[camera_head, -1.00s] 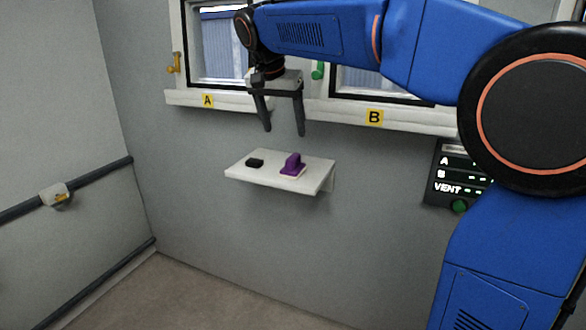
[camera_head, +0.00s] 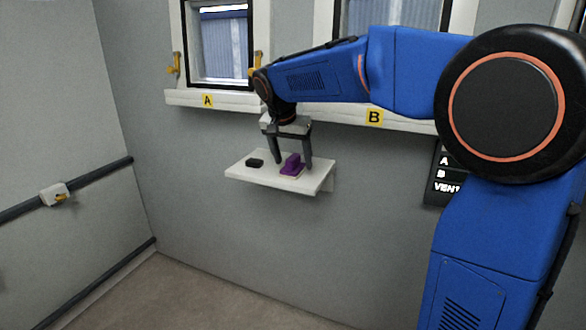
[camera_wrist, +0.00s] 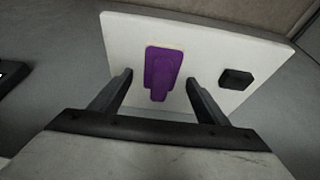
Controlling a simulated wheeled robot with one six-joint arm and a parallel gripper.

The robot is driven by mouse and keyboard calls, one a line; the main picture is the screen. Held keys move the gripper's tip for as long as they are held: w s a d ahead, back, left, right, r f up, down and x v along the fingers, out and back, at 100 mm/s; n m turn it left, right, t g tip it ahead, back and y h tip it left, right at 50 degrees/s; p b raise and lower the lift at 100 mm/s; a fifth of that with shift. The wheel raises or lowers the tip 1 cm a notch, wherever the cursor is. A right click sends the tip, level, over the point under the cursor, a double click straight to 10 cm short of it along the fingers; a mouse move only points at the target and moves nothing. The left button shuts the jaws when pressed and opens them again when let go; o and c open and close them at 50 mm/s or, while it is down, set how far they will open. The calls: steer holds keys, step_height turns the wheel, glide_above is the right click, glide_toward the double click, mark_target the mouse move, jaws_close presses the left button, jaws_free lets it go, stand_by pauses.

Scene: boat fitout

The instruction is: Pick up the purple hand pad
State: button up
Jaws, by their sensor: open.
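The purple hand pad (camera_head: 292,165) sits on the right part of a small white wall shelf (camera_head: 240,171). It has a raised grip on a wider base with a pale underside. My gripper (camera_head: 293,165) is open, its fingers pointing down on either side of the pad in the head view. In the wrist view the pad (camera_wrist: 162,72) lies between and a little beyond the fingertips (camera_wrist: 160,76), with gaps on both sides. I cannot tell whether the fingers touch the shelf.
A small black block (camera_head: 255,162) lies on the shelf left of the pad; it also shows in the wrist view (camera_wrist: 236,78). Window sills marked A (camera_head: 207,101) and B (camera_head: 374,117) jut out above. A labelled panel (camera_head: 440,180) is on the wall at right.

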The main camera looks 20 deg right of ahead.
mark_target(292, 157)
steer(key=shift+w+d+f, duration=0.1)
steer(key=shift+w+f, duration=0.15)
steer(key=shift+f, duration=0.4)
steer(key=shift+c, duration=0.6)
steer(key=c, duration=1.1)
steer(key=shift+r, duration=0.15)
steer(key=shift+s+r, duration=0.15)
steer(key=shift+r, duration=0.1)
step_height(292, 157, up, 7)
steer(key=shift+f, duration=0.2)
steer(key=s+a, duration=0.4)
steer(key=s, duration=0.1)
steer(key=s+a, duration=0.4)
steer(key=s, duration=0.1)
steer(key=s+a, duration=0.4)
steer(key=s, duration=0.1)
steer(key=shift+s+a+f, duration=0.15)
steer(key=shift+a, duration=0.15)
